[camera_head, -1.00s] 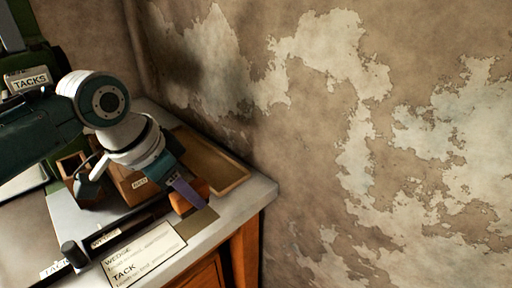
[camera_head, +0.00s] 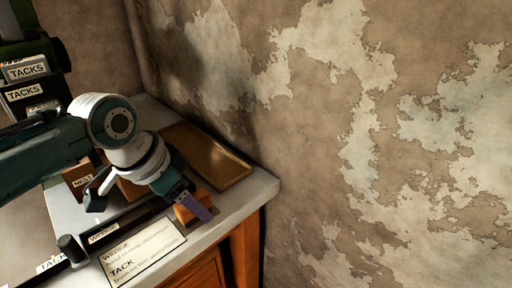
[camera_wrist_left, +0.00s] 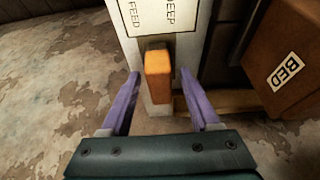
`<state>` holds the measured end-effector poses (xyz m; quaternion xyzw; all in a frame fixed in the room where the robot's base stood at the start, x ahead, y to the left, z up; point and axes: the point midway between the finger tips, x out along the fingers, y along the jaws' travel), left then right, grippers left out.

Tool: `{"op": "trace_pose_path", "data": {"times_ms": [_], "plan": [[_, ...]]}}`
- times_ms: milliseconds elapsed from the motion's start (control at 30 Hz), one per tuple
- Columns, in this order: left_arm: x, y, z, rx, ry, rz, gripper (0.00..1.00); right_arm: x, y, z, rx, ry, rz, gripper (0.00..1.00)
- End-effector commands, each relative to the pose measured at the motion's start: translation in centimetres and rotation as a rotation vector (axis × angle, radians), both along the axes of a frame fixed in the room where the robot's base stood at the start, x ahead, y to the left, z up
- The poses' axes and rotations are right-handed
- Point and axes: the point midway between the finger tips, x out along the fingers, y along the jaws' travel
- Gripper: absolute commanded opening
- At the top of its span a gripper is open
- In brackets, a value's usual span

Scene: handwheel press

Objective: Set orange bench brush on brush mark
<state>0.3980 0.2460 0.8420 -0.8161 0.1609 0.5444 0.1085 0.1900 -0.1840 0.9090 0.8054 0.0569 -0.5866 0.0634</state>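The orange bench brush (camera_head: 187,212) is at the front right of the bench, by the corner of the printed sign. It also shows in the left wrist view (camera_wrist_left: 158,75), between two purple fingertips with a gap on each side. My left gripper (camera_wrist_left: 158,88) is open around it. In the head view my left gripper (camera_head: 198,206) partly covers the brush. A brownish patch (camera_head: 208,217) shows beside the brush on the bench; I cannot tell whether it is the brush mark. My right gripper is not in view.
A brown tray (camera_head: 228,168) lies behind the brush along the wall side. The sign with WEDGE and TACK (camera_head: 145,250) lies to the left. A BED-labelled brown block (camera_wrist_left: 292,65) stands right in the wrist view. The bench edge is close.

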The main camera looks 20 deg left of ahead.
Motion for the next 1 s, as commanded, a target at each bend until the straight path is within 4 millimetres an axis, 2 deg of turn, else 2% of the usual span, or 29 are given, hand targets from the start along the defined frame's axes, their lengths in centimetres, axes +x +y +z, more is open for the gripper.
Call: {"op": "trace_pose_path", "data": {"times_ms": [267,367,733,900,1000], "plan": [[0.0,0.0,0.7,0.000,0.000,0.000,0.62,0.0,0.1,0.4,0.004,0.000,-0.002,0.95],[-0.4,0.3,2.0,0.002,-0.002,0.000,0.62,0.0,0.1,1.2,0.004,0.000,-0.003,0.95],[-3.3,1.4,9.4,0.003,-0.001,-0.002,0.62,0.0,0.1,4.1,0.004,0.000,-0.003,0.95],[-4.1,1.6,11.1,0.001,0.001,-0.001,0.62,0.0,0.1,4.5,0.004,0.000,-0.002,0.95],[-5.6,0.5,10.7,0.003,0.014,-0.011,0.62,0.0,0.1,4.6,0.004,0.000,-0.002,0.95]]}}
